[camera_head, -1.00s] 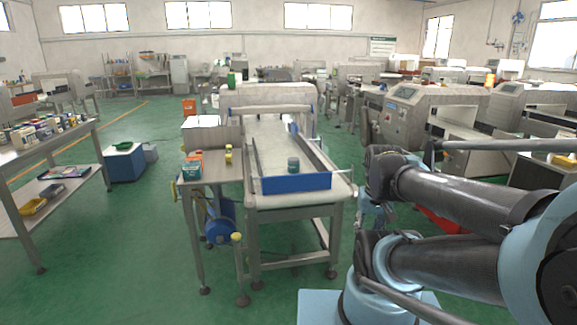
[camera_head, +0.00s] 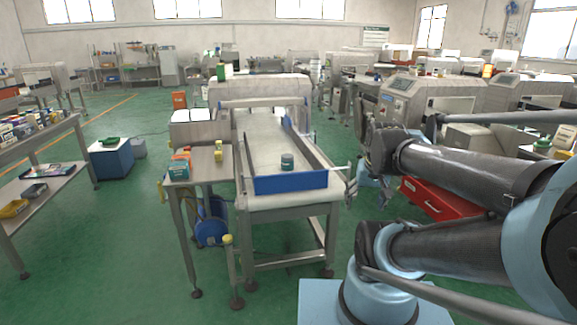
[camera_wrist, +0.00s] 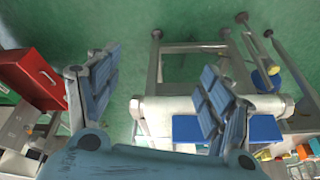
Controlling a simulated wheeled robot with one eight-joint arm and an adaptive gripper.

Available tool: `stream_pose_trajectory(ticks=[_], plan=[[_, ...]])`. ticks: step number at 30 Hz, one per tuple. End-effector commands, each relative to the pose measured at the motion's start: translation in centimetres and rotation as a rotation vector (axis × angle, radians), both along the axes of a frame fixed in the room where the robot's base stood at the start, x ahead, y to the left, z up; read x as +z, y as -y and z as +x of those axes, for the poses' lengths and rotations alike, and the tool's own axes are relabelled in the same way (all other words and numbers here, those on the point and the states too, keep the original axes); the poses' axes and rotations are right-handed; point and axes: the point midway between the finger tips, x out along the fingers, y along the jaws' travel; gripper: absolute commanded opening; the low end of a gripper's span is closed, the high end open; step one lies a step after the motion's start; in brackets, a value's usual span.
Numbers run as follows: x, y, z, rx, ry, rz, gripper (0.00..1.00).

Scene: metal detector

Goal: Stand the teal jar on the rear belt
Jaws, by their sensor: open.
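The teal jar (camera_head: 287,161) stands upright on the pale conveyor belt (camera_head: 265,140), near its front end. It is just behind the blue end plate (camera_head: 290,183). The belt runs back to a grey arch-like housing (camera_head: 262,92); the belt beyond that is hidden. My gripper (camera_head: 352,188) is small in the head view, beside the conveyor's front right corner and apart from the jar. In the wrist view my gripper (camera_wrist: 158,65) has its two blue-padded fingers spread wide with nothing between them. The jar is not visible in the wrist view.
A side table (camera_head: 195,165) with small boxes and a yellow bottle adjoins the conveyor's left. A red drawer cabinet (camera_head: 435,198) stands right, partly behind my arm. A shelf table (camera_head: 40,140) is far left.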

Motion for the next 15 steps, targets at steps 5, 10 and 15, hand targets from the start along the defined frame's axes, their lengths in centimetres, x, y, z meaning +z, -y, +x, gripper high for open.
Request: stream_pose_trajectory(ticks=[5, 10, 15], plan=[[4.6, -1.2, 7.8, -0.111, 0.163, 0.104, 0.73], [6.5, -2.7, 13.1, -0.278, 0.224, 0.275, 0.73], [6.7, -4.6, 17.0, -0.477, 0.207, 0.481, 0.73]])
